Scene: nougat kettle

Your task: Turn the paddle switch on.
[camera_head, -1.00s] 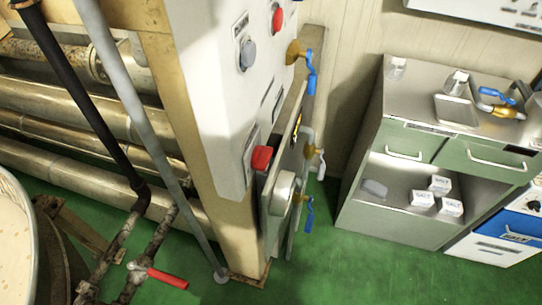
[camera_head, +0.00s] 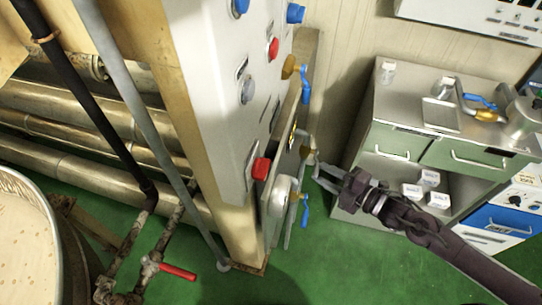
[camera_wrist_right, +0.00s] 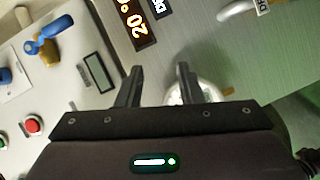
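A red block on the lower front of the white control panel (camera_head: 200,90) looks like the paddle switch (camera_head: 261,169). Its exact position, on or off, is too small to tell. My right gripper (camera_head: 324,174) is to the right of the panel, apart from the red block, with its fingers pointing left. In the right wrist view its two fingers (camera_wrist_right: 158,84) are spread with nothing between them. The red block cannot be made out in that view. My left gripper is not in view.
A metal cabinet (camera_head: 375,190) stands at the right. A vat (camera_head: 25,235) and pipes fill the left. Green floor is clear at bottom centre.

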